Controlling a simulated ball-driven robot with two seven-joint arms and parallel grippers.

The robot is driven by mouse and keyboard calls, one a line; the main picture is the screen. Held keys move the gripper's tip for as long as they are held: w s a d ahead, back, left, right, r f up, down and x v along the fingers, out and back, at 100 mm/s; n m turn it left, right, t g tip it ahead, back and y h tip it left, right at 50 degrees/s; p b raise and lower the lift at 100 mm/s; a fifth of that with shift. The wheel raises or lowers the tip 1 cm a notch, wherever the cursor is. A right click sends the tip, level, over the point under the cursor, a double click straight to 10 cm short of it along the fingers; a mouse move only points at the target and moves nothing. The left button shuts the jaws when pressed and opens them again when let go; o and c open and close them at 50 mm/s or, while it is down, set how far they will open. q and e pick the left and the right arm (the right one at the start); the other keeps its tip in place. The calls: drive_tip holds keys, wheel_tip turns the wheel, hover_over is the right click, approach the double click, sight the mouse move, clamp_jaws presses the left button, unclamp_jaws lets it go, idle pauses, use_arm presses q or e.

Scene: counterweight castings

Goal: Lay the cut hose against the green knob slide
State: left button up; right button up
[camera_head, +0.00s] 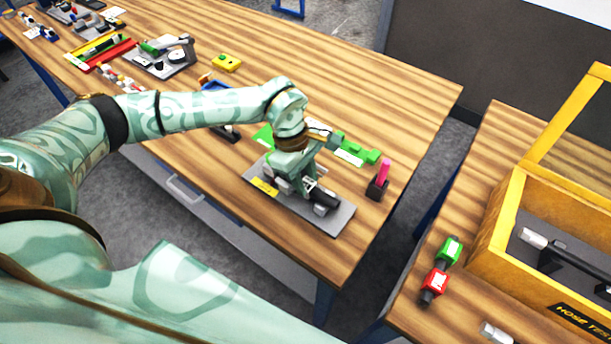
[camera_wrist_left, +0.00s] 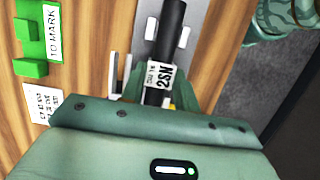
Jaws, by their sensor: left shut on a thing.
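The cut hose (camera_wrist_left: 173,22) is a black tube with a white label reading 2SN, seen in the left wrist view. Its dark end (camera_head: 327,198) also shows in the head view. My left gripper (camera_head: 307,186) is shut on it above a grey plate (camera_head: 342,222) with light blocks; whether the hose touches the plate is unclear. A green piece with raised blocks (camera_wrist_left: 27,34) and a TO MARK label lies beside the plate; it also shows in the head view (camera_head: 358,149). I cannot tell whether it is the green knob slide. My right gripper is not in view.
A pink marker stands in a dark holder (camera_head: 376,191) right of the plate. A yellow-framed crate (camera_head: 499,222) stands on the right table, near green (camera_head: 450,250) and red (camera_head: 435,284) pieces. Several tools lie at the far left.

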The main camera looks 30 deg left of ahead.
use_arm(q)
drive_tip(key=shift+f, duration=0.35)
drive_tip(key=shift+a, duration=0.2)
idle(0.7)
drive_tip(key=o, duration=1)
drive_tip(key=shift+w+r+p, duration=0.15)
drive_tip(key=shift+r+p, duration=0.35)
drive_tip(key=shift+r, duration=0.4)
drive_tip(key=shift+r+p, duration=2.1)
drive_tip(key=shift+r, duration=0.6)
drive_tip(key=shift+f, duration=0.1)
